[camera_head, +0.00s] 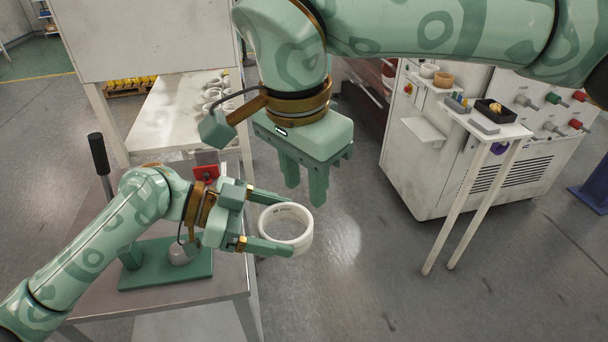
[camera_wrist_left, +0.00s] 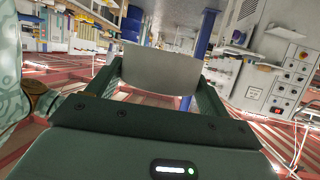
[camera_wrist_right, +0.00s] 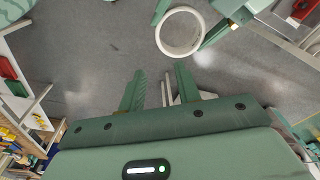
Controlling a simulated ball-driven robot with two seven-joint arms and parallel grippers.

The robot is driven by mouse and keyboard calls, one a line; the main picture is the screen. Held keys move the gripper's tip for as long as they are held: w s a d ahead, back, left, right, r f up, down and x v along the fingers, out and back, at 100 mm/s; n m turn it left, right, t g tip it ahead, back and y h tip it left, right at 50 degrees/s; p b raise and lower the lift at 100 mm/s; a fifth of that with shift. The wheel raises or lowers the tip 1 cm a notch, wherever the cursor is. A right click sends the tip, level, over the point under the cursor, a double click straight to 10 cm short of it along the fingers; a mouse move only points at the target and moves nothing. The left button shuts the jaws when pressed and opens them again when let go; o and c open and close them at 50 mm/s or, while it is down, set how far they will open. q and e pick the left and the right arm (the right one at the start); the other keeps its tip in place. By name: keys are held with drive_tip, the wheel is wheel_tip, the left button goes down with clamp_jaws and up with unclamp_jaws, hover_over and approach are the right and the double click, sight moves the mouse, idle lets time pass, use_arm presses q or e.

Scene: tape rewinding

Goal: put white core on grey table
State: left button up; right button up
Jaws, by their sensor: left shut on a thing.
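The white core (camera_head: 306,237), a ring with a wide open middle, is held between the two fingers of my left gripper (camera_head: 284,225) above the floor, to the right of the grey table. It also shows as a pale band between the fingers in the left wrist view (camera_wrist_left: 162,68) and as a ring in the right wrist view (camera_wrist_right: 180,50). The grey table (camera_head: 100,286) stands at lower left, partly hidden by my left arm. My right gripper (camera_head: 305,186) is above and right of the core, pointing down. Its fingers (camera_wrist_right: 159,88) are apart with nothing between them.
A green-based device (camera_head: 200,270) with posts stands on the grey table, near a dark-handled lever (camera_head: 100,155). A white table (camera_head: 170,120) behind holds several white rings. A white machine (camera_head: 400,170) and a small stand (camera_head: 510,130) are at right. Open floor lies between.

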sight(309, 231)
drive_tip(key=f+n, duration=0.1)
drive_tip(key=f, duration=0.3)
drive_tip(key=w+f, duration=0.1)
drive_tip(key=f, duration=0.3)
drive_tip(key=f+n, duration=0.1)
drive_tip(key=f, duration=0.3)
drive_tip(key=shift+w+d+n, duration=0.15)
drive_tip(key=shift+d+n, duration=0.15)
drive_tip(key=shift+d, duration=0.05)
clamp_jaws()
use_arm(q)
drive_tip(key=o, duration=0.9)
drive_tip(key=shift+o, duration=0.2)
drive_tip(key=shift+a, duration=0.1)
